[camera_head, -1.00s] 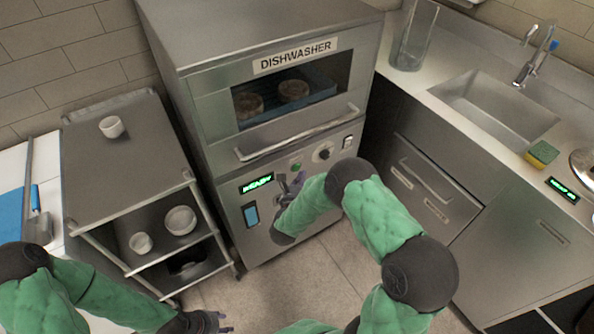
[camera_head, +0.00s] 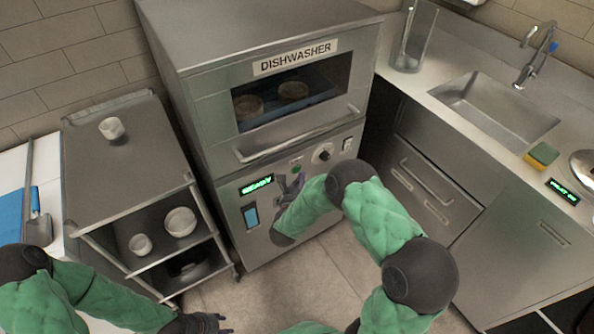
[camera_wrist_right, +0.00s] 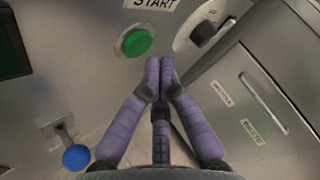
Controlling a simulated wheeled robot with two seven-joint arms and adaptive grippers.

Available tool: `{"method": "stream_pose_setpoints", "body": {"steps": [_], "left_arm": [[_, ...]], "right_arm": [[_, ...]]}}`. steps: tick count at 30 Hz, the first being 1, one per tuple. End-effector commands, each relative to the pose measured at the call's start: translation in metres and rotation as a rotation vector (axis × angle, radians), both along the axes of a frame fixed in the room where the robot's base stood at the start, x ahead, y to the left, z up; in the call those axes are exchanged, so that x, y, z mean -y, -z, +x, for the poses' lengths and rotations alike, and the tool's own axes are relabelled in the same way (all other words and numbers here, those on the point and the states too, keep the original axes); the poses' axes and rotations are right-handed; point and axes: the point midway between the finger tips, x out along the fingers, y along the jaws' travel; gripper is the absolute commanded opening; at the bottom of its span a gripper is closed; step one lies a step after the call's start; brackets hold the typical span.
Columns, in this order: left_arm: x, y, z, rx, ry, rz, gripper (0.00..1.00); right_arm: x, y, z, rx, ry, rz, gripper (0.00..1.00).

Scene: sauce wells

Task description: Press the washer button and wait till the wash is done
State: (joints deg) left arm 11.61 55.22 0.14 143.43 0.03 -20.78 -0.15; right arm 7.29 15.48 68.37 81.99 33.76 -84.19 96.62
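The steel dishwasher (camera_head: 216,110) has a closed door with a window; round bowl-like items on a blue rack (camera_head: 320,92) show inside. Its green button (camera_head: 296,169) is on the lower panel, with a lit green display (camera_head: 257,184) to the left, its text blurred. In the right wrist view the green button (camera_wrist_right: 138,41) sits below a START label (camera_wrist_right: 152,4). My right gripper (camera_head: 292,184) is just below the button; its purple fingertips (camera_wrist_right: 160,68) are together, empty, beside the button's lower right, with no visible contact. My left gripper (camera_head: 218,324) is at the bottom edge, partly cut off.
A dark knob (camera_head: 323,153) is right of the button, and a blue-ended lever (camera_wrist_right: 76,157) is below left. A steel cart (camera_head: 130,180) with white bowls stands left. The sink counter (camera_head: 450,105) with a sponge (camera_head: 541,155) is right. Floor before the dishwasher is open.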

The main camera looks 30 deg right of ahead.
Motion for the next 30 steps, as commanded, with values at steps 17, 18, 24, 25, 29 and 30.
{"method": "stream_pose_setpoints", "body": {"steps": [17,18,24,25,29,30], "left_arm": [[0.0,0.0039,0.0,0.0,0.0,0.0,0.4],[0.0,0.0052,0.0,0.0,0.0,0.0,0.4],[0.0,0.0071,0.0,0.0,0.0,0.0,0.4],[0.0,0.007,0.0001,0.0,0.0,0.0,0.4],[0.0,0.0067,0.0,0.0,0.0,0.0,0.4],[0.0,0.0067,0.0,0.0,0.0,0.0,0.4]], "right_arm": [[-0.0004,0.0004,0.004,0.002,0.0,0.0,0.0],[-0.0005,0.0004,0.0053,0.002,0.0,0.0,0.0],[-0.0008,-0.0004,0.0088,0.001,0.001,0.0,0.0],[-0.0008,-0.0006,0.0086,0.001,0.001,0.0,0.0],[-0.0007,-0.0007,0.0086,0.001,0.001,0.0,0.0],[-0.0007,-0.0006,0.0086,0.0,0.0,0.0,0.0]]}}
